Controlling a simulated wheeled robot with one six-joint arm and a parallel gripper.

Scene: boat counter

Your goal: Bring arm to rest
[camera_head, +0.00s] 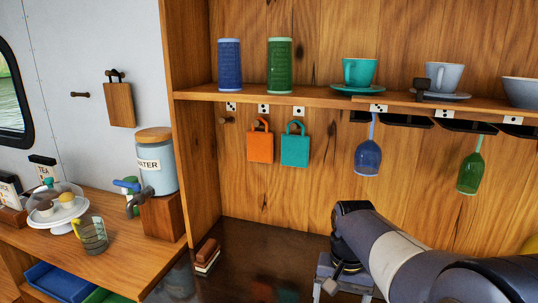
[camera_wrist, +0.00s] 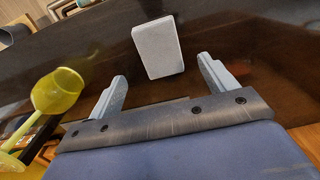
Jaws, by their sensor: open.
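My gripper (camera_wrist: 162,69) is open in the wrist view, with its two grey fingers wide apart and nothing between them. A pale grey block (camera_wrist: 158,48) lies beyond the fingertips on the dark counter, apart from them as far as I can tell. In the head view my arm reaches in from the lower right and bends down at the wrist. The gripper end there is low over the counter (camera_head: 250,240), and its fingers are mostly hidden or cut off by the lower edge.
A blue glass (camera_head: 368,157) and a green glass (camera_head: 470,172) hang under the shelf (camera_head: 310,97) above my arm. A brown-and-white item (camera_head: 207,255) lies at the counter's left.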

